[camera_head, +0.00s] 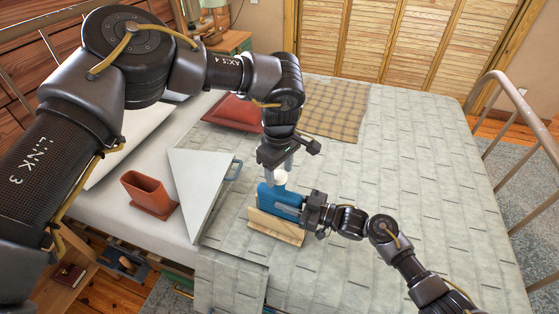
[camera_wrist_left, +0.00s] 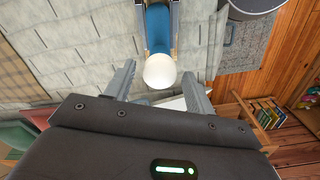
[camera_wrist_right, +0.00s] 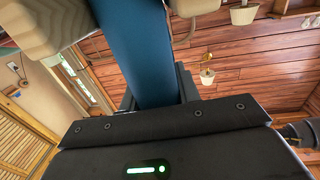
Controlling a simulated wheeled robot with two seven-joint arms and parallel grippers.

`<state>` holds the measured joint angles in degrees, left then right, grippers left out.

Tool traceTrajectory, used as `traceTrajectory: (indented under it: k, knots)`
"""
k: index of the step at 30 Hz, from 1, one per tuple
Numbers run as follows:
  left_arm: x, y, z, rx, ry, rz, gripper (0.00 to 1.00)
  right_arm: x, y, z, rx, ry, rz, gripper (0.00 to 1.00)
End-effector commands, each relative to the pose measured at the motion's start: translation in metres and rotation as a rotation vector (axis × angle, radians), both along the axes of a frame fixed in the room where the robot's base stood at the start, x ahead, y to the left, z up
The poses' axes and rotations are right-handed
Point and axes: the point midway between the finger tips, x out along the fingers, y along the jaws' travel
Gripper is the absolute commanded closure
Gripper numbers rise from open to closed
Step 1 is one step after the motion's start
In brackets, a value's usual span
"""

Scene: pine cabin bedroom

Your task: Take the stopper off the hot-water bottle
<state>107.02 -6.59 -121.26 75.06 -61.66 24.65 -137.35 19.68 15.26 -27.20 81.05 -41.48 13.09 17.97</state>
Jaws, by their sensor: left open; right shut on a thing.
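The blue hot-water bottle (camera_head: 276,201) stands upright in a pale wooden holder (camera_head: 288,235) on the bed. Its round cream stopper (camera_head: 281,178) is on top, and the stopper also shows in the left wrist view (camera_wrist_left: 160,71). My left gripper (camera_head: 278,172) is above the bottle, pointing down, with its open fingers (camera_wrist_left: 158,82) on either side of the stopper. Whether they touch it I cannot tell. My right gripper (camera_head: 305,212) is shut on the bottle from the right side. The blue body (camera_wrist_right: 138,50) fills the space between its fingers in the right wrist view.
A terracotta holder (camera_head: 148,194) stands on the bed to the left, beside a white folded panel (camera_head: 200,190). A red cushion (camera_head: 234,111) and a checked cloth (camera_head: 333,110) lie farther back. The grey quilt (camera_head: 420,170) to the right is mostly clear. A metal bed rail (camera_head: 520,105) bounds the right side.

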Motion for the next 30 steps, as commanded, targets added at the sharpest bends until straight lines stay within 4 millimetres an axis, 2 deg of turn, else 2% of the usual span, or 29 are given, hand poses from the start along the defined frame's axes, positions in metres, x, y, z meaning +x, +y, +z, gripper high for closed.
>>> traceTrajectory:
  k: [11,22,30]
  knots:
    - [0.0001,-0.0001,-0.0057,0.0,0.0,0.0,0.45,0.0002,-0.0001,-0.0001,0.0,0.0,-0.001,1.0]
    - [-0.0001,-0.0001,-0.0055,0.0,0.0,0.0,0.93,0.0003,-0.0001,-0.0001,0.0,0.0,-0.001,1.0]
    - [-0.0001,-0.0001,-0.0055,0.0,0.0,0.002,0.95,0.0003,-0.0001,-0.0001,0.0,0.0,-0.001,1.0]
